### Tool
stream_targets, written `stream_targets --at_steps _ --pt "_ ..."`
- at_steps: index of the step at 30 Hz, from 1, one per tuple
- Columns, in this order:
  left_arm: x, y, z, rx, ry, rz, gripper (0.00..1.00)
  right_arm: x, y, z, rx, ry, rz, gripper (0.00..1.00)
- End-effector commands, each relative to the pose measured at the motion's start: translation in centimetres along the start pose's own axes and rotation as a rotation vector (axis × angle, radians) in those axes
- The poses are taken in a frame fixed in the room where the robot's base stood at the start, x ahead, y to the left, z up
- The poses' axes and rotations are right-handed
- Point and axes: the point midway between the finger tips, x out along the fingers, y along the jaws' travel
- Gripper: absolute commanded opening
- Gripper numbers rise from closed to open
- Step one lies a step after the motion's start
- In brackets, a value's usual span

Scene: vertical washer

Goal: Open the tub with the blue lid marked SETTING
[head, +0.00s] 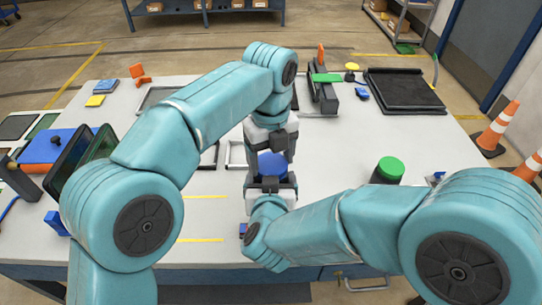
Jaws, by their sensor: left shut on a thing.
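A round blue lid (272,165) shows in the head view at the middle of the table, between my two grippers. No lettering is readable on it, and the tub body under it is hidden. My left gripper (270,152) points down from above and is shut on the blue lid. My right gripper (271,184) comes from the near side, just below the lid, with its dark fingers to either side. Whether it closes on the tub cannot be told.
A dark tub with a green lid (390,167) stands to the right. A black tray (403,91) lies at the back right, and a blue and orange object (58,148) at the left. Striped cones (497,127) stand beyond the table's right edge. The table's right part is mostly clear.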

Motion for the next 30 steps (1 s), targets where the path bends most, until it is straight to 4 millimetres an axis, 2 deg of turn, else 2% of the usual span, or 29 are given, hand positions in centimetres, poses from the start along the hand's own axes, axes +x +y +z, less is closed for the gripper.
stream_targets --at_steps 8,16,17,18,19,26,30 --pt "0.0 0.0 0.0 -0.271 0.0 0.0 0.37 0.0 0.0 -0.1 0.0 0.001 0.0 0.01" --pt "0.0 0.0 0.0 -0.287 0.0 0.0 0.37 0.0 0.0 -0.1 0.0 0.001 0.0 0.01" --pt "0.0 0.0 0.0 -0.286 0.0 0.0 0.8 0.0 0.0 -0.1 0.0 0.001 0.0 0.01" --pt "0.0 0.0 0.0 -0.286 0.0 0.0 0.93 0.0 0.0 -0.1 0.0 0.001 0.0 0.01" --pt "0.0 0.0 0.0 -0.286 0.0 0.0 0.99 0.0 0.0 -0.1 0.0 0.001 0.0 0.01" --pt "0.0 0.0 0.0 -0.285 0.001 0.0 0.99 0.0 0.0 -0.1 0.001 0.001 0.0 0.01" --pt "-1.2 -0.1 0.0 -0.285 -0.001 -0.002 0.99 0.0 0.0 -0.1 0.0 0.001 0.0 0.01"
